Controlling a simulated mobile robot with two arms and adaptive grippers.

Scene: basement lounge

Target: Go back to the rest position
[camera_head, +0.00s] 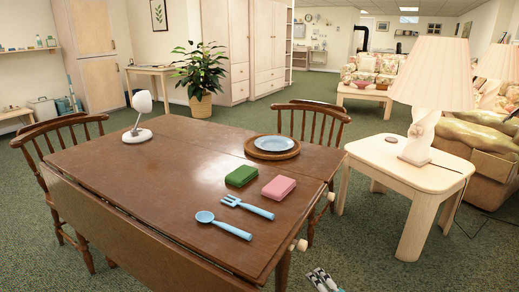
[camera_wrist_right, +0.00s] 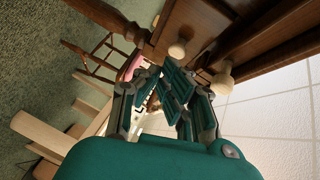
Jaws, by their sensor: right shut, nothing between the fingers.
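My right gripper (camera_head: 322,279) shows at the bottom edge of the head view, low and just off the right side of the wooden table (camera_head: 140,175). In the right wrist view my right gripper (camera_wrist_right: 178,88) has its fingers together, shut and empty, with the table's underside and wooden knobs (camera_wrist_right: 222,78) beyond it. It is apart from the things on the tabletop. My left gripper is not in view.
On the table lie a blue spoon (camera_head: 223,226), a blue fork (camera_head: 247,206), a green block (camera_head: 241,176), a pink block (camera_head: 278,188), a blue plate (camera_head: 274,143) and a white lamp (camera_head: 139,117). A side table (camera_head: 440,179) stands right. Chairs (camera_head: 308,120) surround the table.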

